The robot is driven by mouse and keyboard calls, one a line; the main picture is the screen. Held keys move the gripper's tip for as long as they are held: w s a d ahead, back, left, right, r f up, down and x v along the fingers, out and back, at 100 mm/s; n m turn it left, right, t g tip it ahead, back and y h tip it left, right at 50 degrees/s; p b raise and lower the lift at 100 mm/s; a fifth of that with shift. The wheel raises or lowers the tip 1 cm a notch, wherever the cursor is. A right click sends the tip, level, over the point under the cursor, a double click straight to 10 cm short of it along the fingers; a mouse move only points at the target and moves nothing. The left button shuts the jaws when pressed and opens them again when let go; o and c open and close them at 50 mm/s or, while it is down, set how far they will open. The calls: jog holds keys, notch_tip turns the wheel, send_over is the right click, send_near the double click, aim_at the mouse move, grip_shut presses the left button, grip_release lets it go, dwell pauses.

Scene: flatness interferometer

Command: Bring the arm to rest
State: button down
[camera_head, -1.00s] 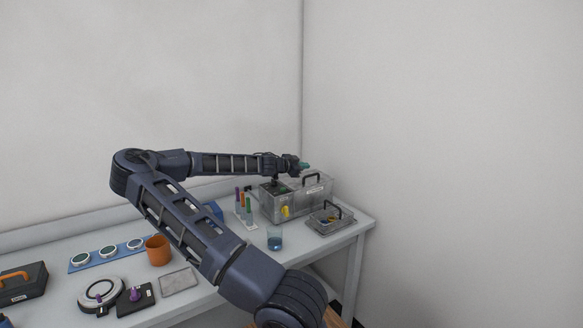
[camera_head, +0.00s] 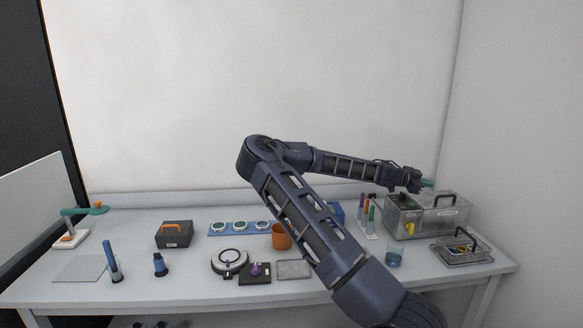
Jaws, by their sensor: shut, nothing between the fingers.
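My arm (camera_head: 297,205) reaches from the lower right up to a bent elbow, then out to the right over the bench. My gripper (camera_head: 427,183), with teal fingertips, is at the far right end of the arm. It is shut and holds nothing. In the picture it appears just above the back of a clear-walled grey box (camera_head: 448,219) with a black handle. I cannot tell the exact gap between them.
The bench (camera_head: 150,215) holds a rack of coloured tubes (camera_head: 366,217), a blue-liquid beaker (camera_head: 394,257), a wire basket (camera_head: 463,251), an orange cup (camera_head: 281,237), a blue lens strip (camera_head: 222,229), a round instrument (camera_head: 229,261) and a dark toolbox (camera_head: 174,234). Walls stand behind and at right.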

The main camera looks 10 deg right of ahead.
jog(key=s+a+f+n+g+y, duration=0.2)
jog(key=s+a+f+n+y, duration=0.2)
jog(key=s+a+f+y, duration=0.7)
jog(key=s+a+r+n+t+y, duration=0.2)
jog(key=s+a+r+n, duration=0.15)
jog(key=a+r, duration=0.3)
jog(key=s+a+r+n+t+y, duration=0.1)
jog(key=s+a+r+n, duration=0.2)
jog(key=a+r+n, duration=0.35)
jog(key=s+a+r+n+t, duration=0.2)
jog(key=s+a+r+n, duration=0.5)
jog(key=s+a, duration=0.5)
jog(key=shift+s+a+r+y, duration=0.4)
jog(key=shift+s+r, duration=0.3)
jog(key=shift+s, duration=0.55)
